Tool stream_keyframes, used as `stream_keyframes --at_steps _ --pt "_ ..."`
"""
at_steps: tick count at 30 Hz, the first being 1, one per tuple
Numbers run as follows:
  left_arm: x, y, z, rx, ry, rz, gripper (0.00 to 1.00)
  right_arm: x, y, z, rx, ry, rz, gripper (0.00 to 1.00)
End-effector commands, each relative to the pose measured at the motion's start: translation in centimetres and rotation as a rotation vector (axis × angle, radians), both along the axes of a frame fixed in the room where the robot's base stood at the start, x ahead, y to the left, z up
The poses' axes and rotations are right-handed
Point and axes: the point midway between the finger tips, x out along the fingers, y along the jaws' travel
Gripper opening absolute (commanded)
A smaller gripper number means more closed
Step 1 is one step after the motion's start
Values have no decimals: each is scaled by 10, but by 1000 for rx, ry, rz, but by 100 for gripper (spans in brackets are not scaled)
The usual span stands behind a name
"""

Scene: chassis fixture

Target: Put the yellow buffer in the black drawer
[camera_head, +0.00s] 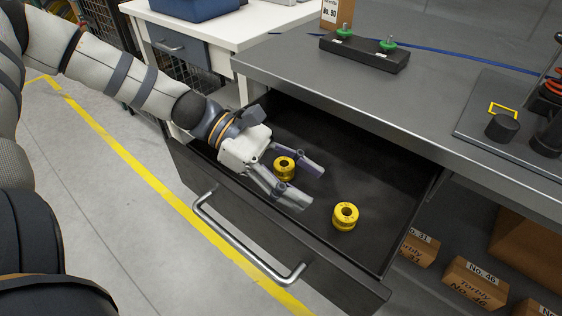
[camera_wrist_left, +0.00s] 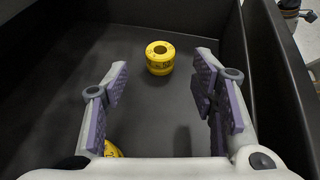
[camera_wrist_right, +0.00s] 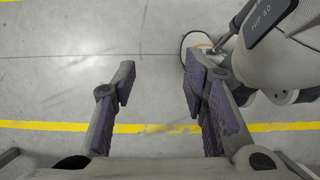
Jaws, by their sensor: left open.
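The black drawer (camera_head: 335,262) is pulled open below the grey worktop. Two yellow buffers, short rings with a centre hole, lie inside it. One yellow buffer (camera_head: 345,215) sits toward the right; it shows ahead of the fingers in the left wrist view (camera_wrist_left: 160,57). The other yellow buffer (camera_head: 284,167) is beside my left gripper's fingers; its edge shows at the bottom of the left wrist view (camera_wrist_left: 112,150). My left gripper (camera_head: 309,186) is open and empty, reaching into the drawer. My right gripper (camera_wrist_right: 157,88) is open and empty above the floor.
The drawer's metal handle (camera_head: 245,240) is at its front. The grey worktop (camera_head: 420,110) overhangs the drawer's back. On it are a black block with green-based pins (camera_head: 365,52) and a black stand (camera_head: 502,127). Cardboard boxes (camera_head: 475,283) stand on a lower shelf at right.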

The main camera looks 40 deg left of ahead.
Motion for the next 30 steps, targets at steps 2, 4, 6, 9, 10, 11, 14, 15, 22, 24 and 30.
stream_keyframes --at_steps 2,4,6,9,10,11,14,15,22,24,30 --pt "-2 12 11 1 -10 1 52 8 0 9 0 -27 -1 40" --pt "-4 19 12 2 -7 0 52 11 0 12 0 -36 -1 40" --pt "-5 25 13 1 -4 0 52 13 0 14 0 -42 -1 40" --pt "-7 29 13 0 -1 0 52 14 0 15 0 -45 -1 40" --pt "-7 29 13 0 0 -1 52 14 0 15 1 -45 -2 40" --pt "-7 30 12 0 1 -1 52 14 0 15 1 -45 -2 40" --pt "-7 30 12 -1 3 -1 52 13 0 14 0 -43 -1 40" --pt "-7 30 11 0 3 -1 52 13 0 14 0 -43 -1 40" --pt "-7 29 11 -1 3 -1 52 13 0 14 0 -43 -2 40" --pt "-6 28 11 -6 6 1 52 10 0 12 -1 -35 -4 40" --pt "1 11 27 -94 -33 -1 52 -32 8 1 33 65 13 40"
